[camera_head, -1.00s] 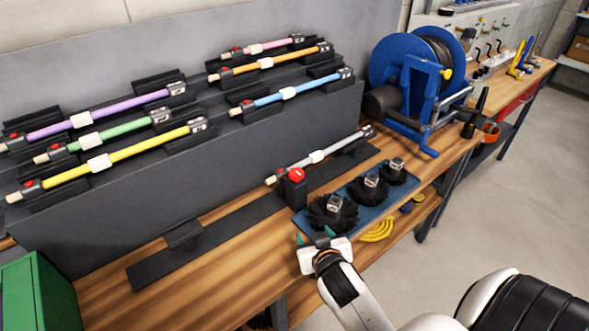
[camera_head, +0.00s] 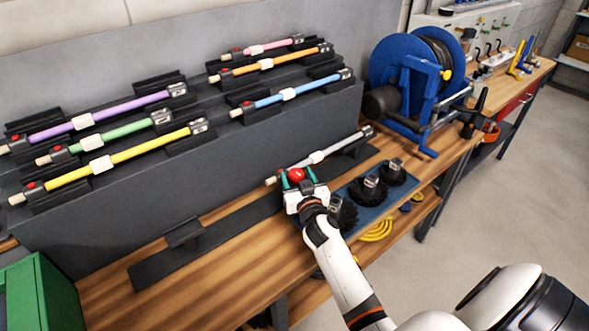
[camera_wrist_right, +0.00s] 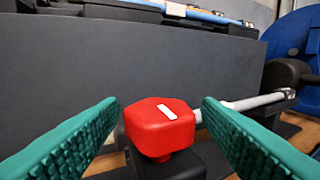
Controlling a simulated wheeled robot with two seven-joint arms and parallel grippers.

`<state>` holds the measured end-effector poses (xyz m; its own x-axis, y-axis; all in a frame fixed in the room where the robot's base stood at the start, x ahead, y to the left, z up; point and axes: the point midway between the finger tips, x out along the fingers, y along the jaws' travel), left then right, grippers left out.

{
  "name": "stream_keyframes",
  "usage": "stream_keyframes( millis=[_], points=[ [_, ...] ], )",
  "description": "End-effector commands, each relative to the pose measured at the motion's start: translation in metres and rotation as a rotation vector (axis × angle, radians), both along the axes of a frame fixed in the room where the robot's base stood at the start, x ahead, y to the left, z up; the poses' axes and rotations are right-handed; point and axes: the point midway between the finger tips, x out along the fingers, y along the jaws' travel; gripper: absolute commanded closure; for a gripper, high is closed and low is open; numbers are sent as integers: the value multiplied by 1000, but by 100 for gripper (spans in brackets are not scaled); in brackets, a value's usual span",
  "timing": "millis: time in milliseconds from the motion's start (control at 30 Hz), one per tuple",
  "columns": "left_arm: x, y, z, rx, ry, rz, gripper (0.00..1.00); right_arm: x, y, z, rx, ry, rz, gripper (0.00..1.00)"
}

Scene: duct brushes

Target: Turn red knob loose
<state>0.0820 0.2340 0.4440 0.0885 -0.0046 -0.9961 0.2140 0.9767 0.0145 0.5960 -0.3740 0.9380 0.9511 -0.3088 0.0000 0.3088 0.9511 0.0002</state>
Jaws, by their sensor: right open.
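The red knob (camera_head: 296,174) sits on a black clamp block on the bench, next to a grey rod (camera_head: 331,149). In the right wrist view the knob (camera_wrist_right: 160,126) is a rounded red block with a white mark on top, standing on the black block (camera_wrist_right: 180,163). My right gripper (camera_head: 296,177) is open, with its green fingers on either side of the knob. In the wrist view gaps show between the knob and both fingers (camera_wrist_right: 160,125). My left gripper is not in view.
A blue tray (camera_head: 349,190) with several black brushes lies right of the knob, partly hidden by my right arm. A dark stepped rack (camera_head: 215,150) with colored rods stands behind. A blue hose reel (camera_head: 418,85) stands at the right.

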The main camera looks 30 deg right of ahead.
Motion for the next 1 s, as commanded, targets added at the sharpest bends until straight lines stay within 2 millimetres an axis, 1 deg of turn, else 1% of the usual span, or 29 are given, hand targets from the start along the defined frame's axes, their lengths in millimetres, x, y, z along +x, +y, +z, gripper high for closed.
stream_keyframes(
  millis=[33, 200, 333, 567, 800, 833, 1000],
  points=[
    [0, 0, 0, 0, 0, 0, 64, 8, -3, 0, 0, 0, -1, 42],
    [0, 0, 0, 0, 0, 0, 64, 24, -8, 0, 0, 0, -1, 42],
    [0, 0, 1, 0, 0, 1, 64, 28, -9, 0, 0, 1, 0, 42],
    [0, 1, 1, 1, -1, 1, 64, 28, -9, 0, 0, 1, -1, 42],
    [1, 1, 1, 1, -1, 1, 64, 28, -9, 0, 0, 1, -1, 81],
    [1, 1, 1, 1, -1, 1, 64, 28, -9, 0, 0, 1, -1, 85],
    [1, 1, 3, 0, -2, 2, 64, 27, -9, 0, -1, 1, 8, 85]
  ],
)
